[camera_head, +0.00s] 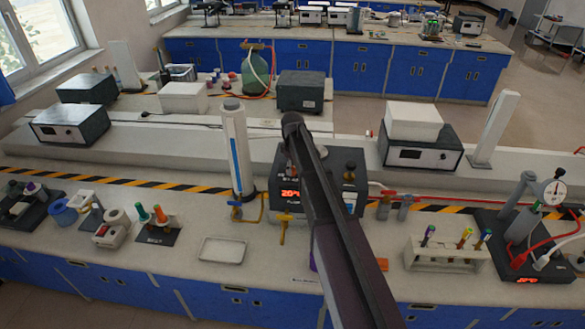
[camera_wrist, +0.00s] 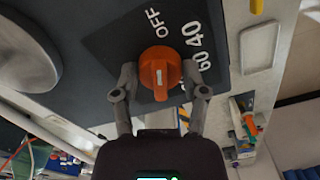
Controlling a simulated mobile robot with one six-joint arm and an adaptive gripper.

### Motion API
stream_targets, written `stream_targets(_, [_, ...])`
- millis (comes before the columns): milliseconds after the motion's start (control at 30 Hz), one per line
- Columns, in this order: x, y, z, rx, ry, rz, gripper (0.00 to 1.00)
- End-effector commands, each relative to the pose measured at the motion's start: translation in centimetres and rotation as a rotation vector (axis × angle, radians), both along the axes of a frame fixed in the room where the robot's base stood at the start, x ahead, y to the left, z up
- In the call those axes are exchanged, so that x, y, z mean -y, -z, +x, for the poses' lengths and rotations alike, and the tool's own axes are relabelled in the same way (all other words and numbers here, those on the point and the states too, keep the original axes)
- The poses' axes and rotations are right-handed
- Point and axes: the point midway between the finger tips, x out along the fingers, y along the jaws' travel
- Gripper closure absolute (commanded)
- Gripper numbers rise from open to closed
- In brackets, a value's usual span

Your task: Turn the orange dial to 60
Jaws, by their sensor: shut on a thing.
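The orange dial (camera_wrist: 160,70) shows in the wrist view on a dark panel (camera_wrist: 105,47). The dial's white pointer mark lies toward the bottom of that picture, away from the OFF print. White marks on the panel read OFF, and 40 and 60 to the right of the dial. My gripper (camera_wrist: 161,80) has one finger on each side of the dial and is shut on it. In the head view my arm crosses the dark device (camera_head: 291,170) with red displays. It hides part of that device, and I cannot make out the dial there.
A white column (camera_head: 237,150) stands close left of the device. A white tray (camera_head: 222,250) lies at front left. A tube rack (camera_head: 445,254) and a gauge apparatus (camera_head: 530,225) stand to the right. The bench between tray and rack has some free room.

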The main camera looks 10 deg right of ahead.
Motion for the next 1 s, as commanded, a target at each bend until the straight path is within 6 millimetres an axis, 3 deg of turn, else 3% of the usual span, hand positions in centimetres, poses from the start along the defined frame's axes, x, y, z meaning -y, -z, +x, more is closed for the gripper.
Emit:
stream_targets(467, [0.08, 0.06, -0.03, 0.001, 0.116, 0.001, 0.91])
stream_targets(1000, [-0.03, 0.08, -0.19, 0.000, 0.573, 0.001, 0.91])
